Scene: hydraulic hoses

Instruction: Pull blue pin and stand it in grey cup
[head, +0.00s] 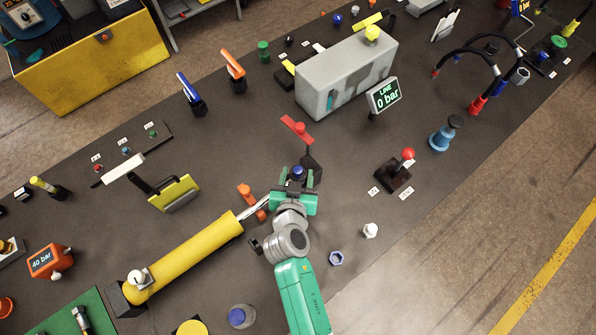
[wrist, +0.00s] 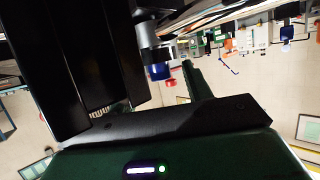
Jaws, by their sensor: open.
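The blue pin (head: 298,172) shows at my gripper (head: 297,183) in the head view, near the black bracket (head: 313,166) with the red lever. In the wrist view its blue head (wrist: 160,71) is on a grey metal part, just beside a large black finger. My gripper is open. Whether a finger touches the pin cannot be told; its lower part is hidden. A greyish cup-like container (head: 241,317) with blue inside or on top stands at the bottom of the head view; I cannot tell surely that it is the grey cup.
A yellow cylinder (head: 188,257) and its rod lie left of my gripper, with orange parts (head: 247,196) alongside. A blue-rimmed nut (head: 336,258) and a white nut (head: 370,230) lie right of my arm. A red-knobbed joystick (head: 396,178) stands farther right. Dark mat beyond is partly clear.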

